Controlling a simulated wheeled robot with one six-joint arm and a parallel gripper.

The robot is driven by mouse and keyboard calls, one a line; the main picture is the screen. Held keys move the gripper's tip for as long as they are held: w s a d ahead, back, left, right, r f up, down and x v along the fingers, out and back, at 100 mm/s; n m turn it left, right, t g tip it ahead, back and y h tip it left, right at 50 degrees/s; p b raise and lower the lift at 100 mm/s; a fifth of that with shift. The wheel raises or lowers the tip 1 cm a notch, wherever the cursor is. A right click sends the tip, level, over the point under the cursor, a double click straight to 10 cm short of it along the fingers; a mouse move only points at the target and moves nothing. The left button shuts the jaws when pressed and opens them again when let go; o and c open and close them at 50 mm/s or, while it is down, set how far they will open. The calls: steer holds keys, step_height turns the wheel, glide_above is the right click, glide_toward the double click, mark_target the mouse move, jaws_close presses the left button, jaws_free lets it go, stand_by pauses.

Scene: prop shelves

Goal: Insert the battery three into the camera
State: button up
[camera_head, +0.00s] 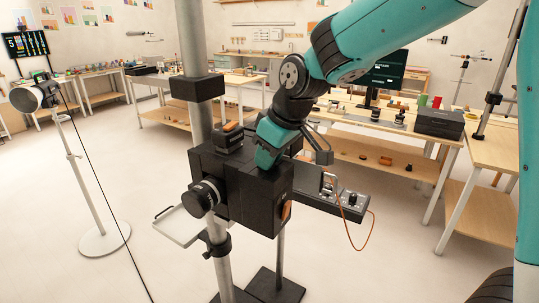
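The camera (235,190) is a black box on a metal stand in the middle of the view, with its round lens (203,197) toward the lower left. A small black block with an orange top (230,130) sits on it. An orange patch (286,212) shows on its right side face. I cannot tell whether either is battery three. My teal arm reaches down from the upper right. My gripper (322,150), grey, is close above and behind the camera's right top edge. Its fingertips are small and partly hidden, so I cannot tell if it holds anything.
A dark panel with knobs (345,198) and an orange cable juts right of the camera. A white tray (182,226) is at its lower left. A lamp stand (80,160) stands left. Benches with small props and a black case (440,122) line the back.

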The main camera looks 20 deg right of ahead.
steer(key=o, duration=0.4)
steer(key=shift+s+d+f, duration=0.1)
steer(key=shift+d+f, duration=0.05)
steer(key=shift+f, duration=0.35)
steer(key=shift+o, duration=0.2)
steer(key=shift+a, duration=0.2)
steer(key=shift+s, duration=0.1)
steer(key=shift+a, duration=0.1)
steer(key=c, duration=0.4)
steer(key=shift+o, duration=0.2)
steer(key=shift+r, duration=0.2)
steer(key=shift+o, duration=0.5)
steer(key=shift+r, duration=0.15)
steer(key=o, duration=0.6)
steer(key=shift+r+p, duration=0.25)
steer(key=shift+p, duration=0.2)
steer(key=shift+c, duration=0.2)
steer(key=shift+w+r+p, duration=0.2)
steer(key=shift+r+p, duration=0.35)
steer(key=shift+r, duration=0.3)
